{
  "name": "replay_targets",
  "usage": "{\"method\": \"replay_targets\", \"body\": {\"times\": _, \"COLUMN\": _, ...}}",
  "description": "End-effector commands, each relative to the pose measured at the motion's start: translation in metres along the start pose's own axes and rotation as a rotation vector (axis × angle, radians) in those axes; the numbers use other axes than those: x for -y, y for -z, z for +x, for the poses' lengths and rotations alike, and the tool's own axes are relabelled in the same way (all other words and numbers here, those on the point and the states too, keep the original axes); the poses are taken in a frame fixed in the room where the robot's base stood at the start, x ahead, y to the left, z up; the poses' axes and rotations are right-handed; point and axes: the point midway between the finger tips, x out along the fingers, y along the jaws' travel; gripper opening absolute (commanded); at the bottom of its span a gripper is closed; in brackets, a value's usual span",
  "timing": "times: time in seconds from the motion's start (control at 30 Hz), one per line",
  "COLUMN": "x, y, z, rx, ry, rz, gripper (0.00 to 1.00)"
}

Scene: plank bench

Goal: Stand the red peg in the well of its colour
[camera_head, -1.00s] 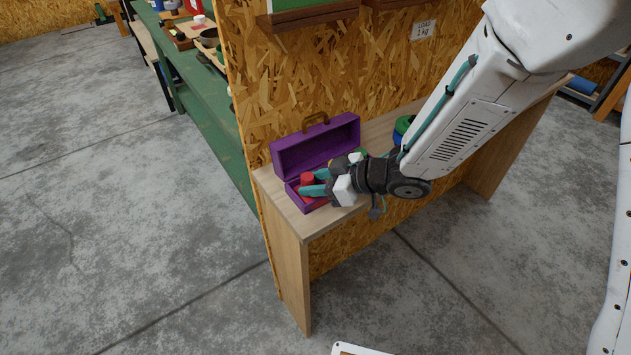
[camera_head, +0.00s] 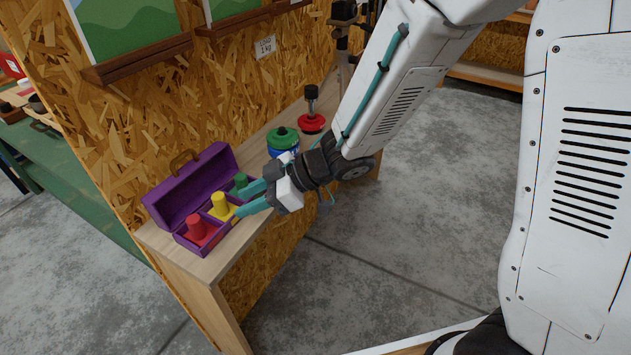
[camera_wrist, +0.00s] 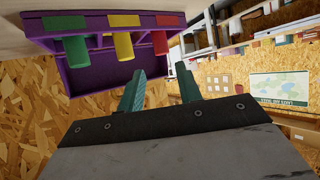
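The purple box (camera_head: 163,207) lies open on the bench, its lid tipped back. The red peg (camera_head: 196,227) stands upright in the box's red well at the near left end. The yellow peg (camera_head: 219,204) stands in the middle well, and the green peg (camera_head: 240,184) in the far one. My gripper (camera_head: 243,200) is open and empty, just to the right of the box by the yellow and green pegs. In the wrist view my gripper (camera_wrist: 160,88) has its fingers apart with nothing between them. The red peg (camera_wrist: 160,42) shows there, clear of the fingers.
A green-and-blue round object (camera_head: 283,142) and a red round one with a dark knob (camera_head: 311,122) stand farther along the bench (camera_head: 283,112). The chipboard wall (camera_head: 130,125) rises directly behind the bench. Open floor (camera_head: 345,265) lies in front.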

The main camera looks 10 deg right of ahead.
Motion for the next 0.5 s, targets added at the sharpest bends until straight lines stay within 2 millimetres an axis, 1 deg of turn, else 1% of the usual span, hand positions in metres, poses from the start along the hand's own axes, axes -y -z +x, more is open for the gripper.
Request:
{"method": "replay_targets", "body": {"times": 0.17, "x": -0.003, "y": 0.001, "z": -0.002, "rx": 0.005, "ry": -0.016, "rz": -0.003, "gripper": 0.35}}
{"method": "replay_targets", "body": {"times": 0.27, "x": -0.024, "y": 0.004, "z": -0.016, "rx": 0.041, "ry": -0.123, "rz": -0.011, "gripper": 0.35}}
{"method": "replay_targets", "body": {"times": 0.37, "x": -0.063, "y": 0.009, "z": -0.055, "rx": 0.125, "ry": -0.351, "rz": -0.004, "gripper": 0.35}}
{"method": "replay_targets", "body": {"times": 0.4, "x": -0.080, "y": 0.009, "z": -0.079, "rx": 0.173, "ry": -0.463, "rz": 0.014, "gripper": 0.35}}
{"method": "replay_targets", "body": {"times": 0.47, "x": -0.099, "y": 0.008, "z": -0.124, "rx": 0.252, "ry": -0.637, "rz": 0.064, "gripper": 0.35}}
{"method": "replay_targets", "body": {"times": 0.5, "x": -0.106, "y": 0.005, "z": -0.155, "rx": 0.309, "ry": -0.743, "rz": 0.112, "gripper": 0.35}}
